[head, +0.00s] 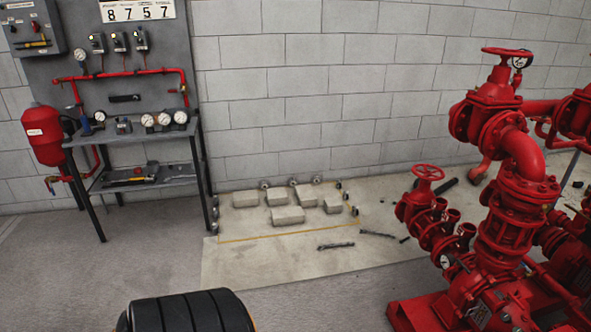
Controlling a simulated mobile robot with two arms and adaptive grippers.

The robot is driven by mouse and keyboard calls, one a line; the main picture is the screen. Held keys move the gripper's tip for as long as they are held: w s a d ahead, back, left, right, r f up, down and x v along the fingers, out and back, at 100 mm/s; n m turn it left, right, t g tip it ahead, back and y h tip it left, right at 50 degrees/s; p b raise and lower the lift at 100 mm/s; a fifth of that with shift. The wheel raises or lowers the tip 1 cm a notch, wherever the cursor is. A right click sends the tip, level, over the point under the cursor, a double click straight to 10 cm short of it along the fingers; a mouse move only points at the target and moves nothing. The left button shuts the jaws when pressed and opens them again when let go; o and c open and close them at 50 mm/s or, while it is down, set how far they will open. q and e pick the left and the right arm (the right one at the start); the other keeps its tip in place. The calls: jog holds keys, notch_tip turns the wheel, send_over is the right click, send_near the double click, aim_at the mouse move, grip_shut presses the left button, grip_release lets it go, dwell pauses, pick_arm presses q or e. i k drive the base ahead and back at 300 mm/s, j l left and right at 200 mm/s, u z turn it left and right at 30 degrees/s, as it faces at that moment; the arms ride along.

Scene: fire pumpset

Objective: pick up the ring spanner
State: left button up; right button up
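Two thin dark tools lie flat on the pale floor slab in the middle of the head view. The nearer one is a long spanner-like tool (336,246). The other, also spanner-like, is a slimmer tool (377,234) to its right and a little farther back. Both are too small to tell whether either is the ring spanner. Neither of my grippers shows in the head view.
A grey bench (140,136) with gauges stands at left; its lower shelf (150,182) holds tools. Pale blocks (288,215) sit behind the floor tools. Red pump pipework (505,230) fills the right. Floor between is open.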

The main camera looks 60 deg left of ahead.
aim_at(342, 244)
jog(key=i+j+u, duration=0.2)
jog(key=j+u, duration=0.25)
jog(key=i+j+u, duration=0.25)
jog(key=u, duration=0.2)
jog(key=i+j+u, duration=0.3)
jog(key=u, duration=0.15)
jog(key=i+j, duration=0.2)
jog(key=i, duration=0.15)
jog(key=i+j+u, duration=0.1)
jog(key=i, duration=0.25)
jog(key=i+j, duration=0.25)
jog(key=i+z, duration=0.1)
jog(key=z, duration=2.85)
